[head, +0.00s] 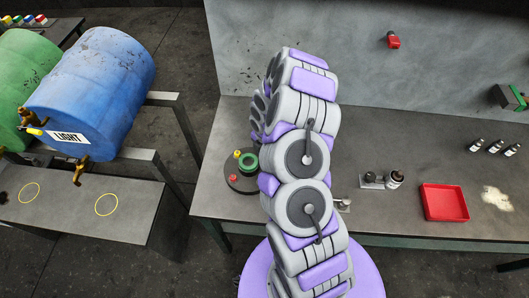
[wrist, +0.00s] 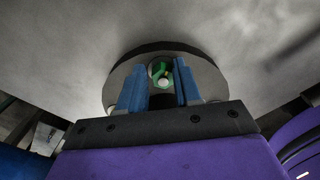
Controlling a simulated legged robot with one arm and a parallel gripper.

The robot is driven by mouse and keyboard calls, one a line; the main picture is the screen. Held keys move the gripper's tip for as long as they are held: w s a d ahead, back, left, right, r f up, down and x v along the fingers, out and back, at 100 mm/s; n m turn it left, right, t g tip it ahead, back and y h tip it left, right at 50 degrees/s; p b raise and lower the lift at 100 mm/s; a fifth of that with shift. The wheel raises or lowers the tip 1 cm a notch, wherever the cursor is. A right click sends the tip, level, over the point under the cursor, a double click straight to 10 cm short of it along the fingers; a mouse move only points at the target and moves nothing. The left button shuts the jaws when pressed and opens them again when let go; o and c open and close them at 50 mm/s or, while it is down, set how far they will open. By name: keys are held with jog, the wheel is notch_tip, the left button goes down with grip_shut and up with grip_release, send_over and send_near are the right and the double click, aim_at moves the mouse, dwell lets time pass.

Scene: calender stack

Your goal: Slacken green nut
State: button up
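My gripper (wrist: 160,72) has two blue fingers, one on each side of the nut. The fingers stand apart, and I cannot tell whether either touches the nut. In the head view a green ring-like part (head: 248,163) sits on the round dark base (head: 240,182) on the bench, beside a small yellow part (head: 237,154) and a red part (head: 234,181). My arm hides my gripper there.
The grey bench (head: 400,150) carries a red tray (head: 444,203), small bottles (head: 494,147) and a dark fitting (head: 395,179) on the right. A blue barrel (head: 95,85) and a green barrel (head: 25,80) lie on a stand at the left.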

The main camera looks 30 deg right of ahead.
jog(key=shift+o, duration=1.4)
notch_tip(320, 180, up, 17)
jog(key=shift+d+r, duration=0.1)
